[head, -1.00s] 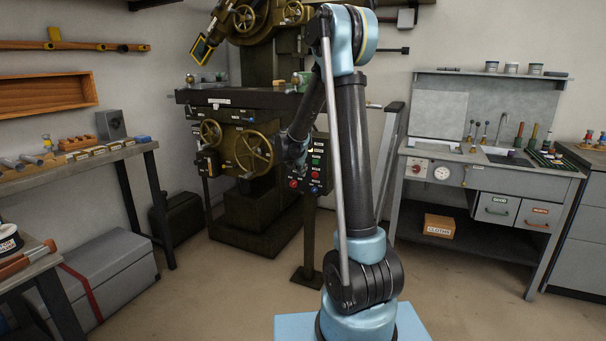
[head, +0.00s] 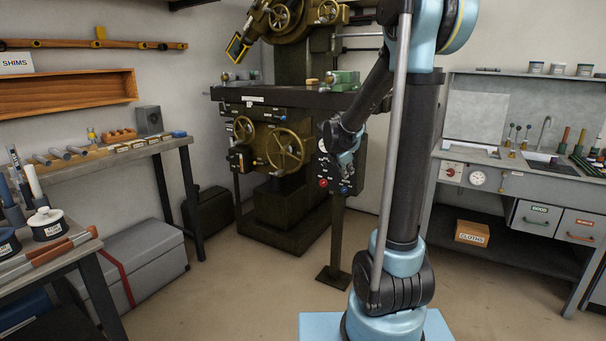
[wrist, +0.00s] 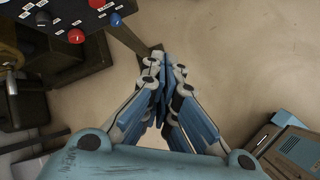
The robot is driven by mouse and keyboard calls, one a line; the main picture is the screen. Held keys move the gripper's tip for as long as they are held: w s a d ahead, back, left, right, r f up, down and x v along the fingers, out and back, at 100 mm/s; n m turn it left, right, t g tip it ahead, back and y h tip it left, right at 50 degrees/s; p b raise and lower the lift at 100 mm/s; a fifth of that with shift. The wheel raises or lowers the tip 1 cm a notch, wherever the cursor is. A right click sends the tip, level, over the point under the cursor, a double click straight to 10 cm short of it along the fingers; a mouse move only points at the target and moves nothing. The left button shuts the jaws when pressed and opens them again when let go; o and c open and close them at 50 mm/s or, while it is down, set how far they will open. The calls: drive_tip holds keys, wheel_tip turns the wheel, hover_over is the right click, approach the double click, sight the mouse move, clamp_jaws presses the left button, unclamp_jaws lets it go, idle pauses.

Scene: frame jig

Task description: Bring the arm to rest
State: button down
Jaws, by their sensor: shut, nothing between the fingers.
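My arm stands upright on its light blue base in the head view, with its forearm folded down to the left. My gripper (head: 346,160) hangs at the end of the forearm, in front of the control pedestal of the milling machine. In the wrist view my gripper (wrist: 163,62) points away from the camera with its blue-padded fingers together. The fingers are shut and hold nothing. Bare floor (wrist: 215,50) shows beyond the fingertips.
The milling machine (head: 285,200) stands behind my gripper, with its button panel (wrist: 90,15) close by in the wrist view. A workbench (head: 165,146) is at left, a grey chest (head: 130,262) below it. A sink bench (head: 500,166) stands at right. Floor between is clear.

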drive_tip(key=s+f+m+g+y, duration=0.2)
drive_tip(key=s+f+m, duration=0.2)
drive_tip(key=s+m, duration=0.7)
drive_tip(key=s+d+f+m+g+y, duration=0.1)
drive_tip(key=s+f+m, duration=0.3)
drive_tip(key=s+m, duration=0.7)
drive_tip(key=s+g+y, duration=0.1)
drive_tip(key=s, duration=1.5)
drive_tip(key=shift+s+f+m, duration=0.2)
drive_tip(key=shift+s+m, duration=0.1)
drive_tip(key=shift+d, duration=0.1)
drive_tip(key=shift+w+f, duration=0.2)
drive_tip(key=shift+w, duration=0.25)
